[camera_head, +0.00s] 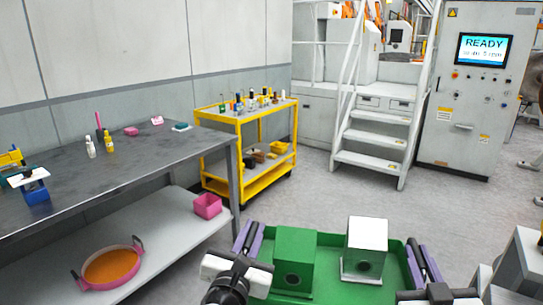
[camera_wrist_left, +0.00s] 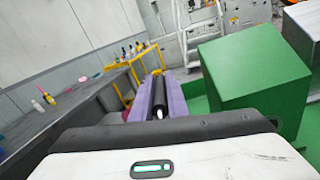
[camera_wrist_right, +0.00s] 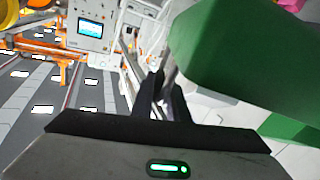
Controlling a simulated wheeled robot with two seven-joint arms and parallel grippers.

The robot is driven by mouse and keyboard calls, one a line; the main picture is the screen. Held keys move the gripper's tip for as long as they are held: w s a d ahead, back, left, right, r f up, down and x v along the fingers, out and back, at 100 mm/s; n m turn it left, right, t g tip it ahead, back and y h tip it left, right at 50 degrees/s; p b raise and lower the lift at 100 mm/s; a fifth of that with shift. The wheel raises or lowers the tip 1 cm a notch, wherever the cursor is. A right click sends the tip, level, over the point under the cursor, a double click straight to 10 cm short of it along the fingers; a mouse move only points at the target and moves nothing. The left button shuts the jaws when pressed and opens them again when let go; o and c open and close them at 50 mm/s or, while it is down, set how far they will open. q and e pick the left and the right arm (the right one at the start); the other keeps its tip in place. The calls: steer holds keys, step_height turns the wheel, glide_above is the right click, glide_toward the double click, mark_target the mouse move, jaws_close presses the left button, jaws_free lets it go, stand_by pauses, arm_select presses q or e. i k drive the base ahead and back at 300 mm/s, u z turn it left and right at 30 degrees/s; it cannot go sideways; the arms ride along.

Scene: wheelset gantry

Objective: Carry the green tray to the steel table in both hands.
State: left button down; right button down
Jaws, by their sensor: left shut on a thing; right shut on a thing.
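The green tray (camera_head: 331,250) is in front of me in the head view, at the bottom centre, above the floor. It carries a green box (camera_head: 294,260) and a silver-white box (camera_head: 367,247). My left gripper (camera_head: 248,248) is shut at the tray's left side, beside purple parts there. My right gripper (camera_head: 417,264) is shut at its right side, also by a purple part. In the left wrist view the green box (camera_wrist_left: 255,75) stands right of the fingers. The exact grip is partly hidden. The steel table (camera_head: 75,190) is at the left, apart from the tray.
Bottles and small pink items stand along the table's back; a blue item (camera_head: 36,190) is at its left. A pink pan (camera_head: 108,268) and pink bin (camera_head: 207,206) are on the lower shelf. A yellow cart (camera_head: 238,155), stairs (camera_head: 372,160) and cabinet (camera_head: 470,125) stand beyond open floor.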

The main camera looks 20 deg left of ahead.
mark_target(148, 157)
steer(key=u, duration=0.4)
steer(key=i, duration=1.3)
steer(key=u, duration=0.65)
steer(key=i, duration=1.45)
steer(key=u, duration=0.6)
steer(key=i, duration=0.65)
steer(key=u, duration=0.25)
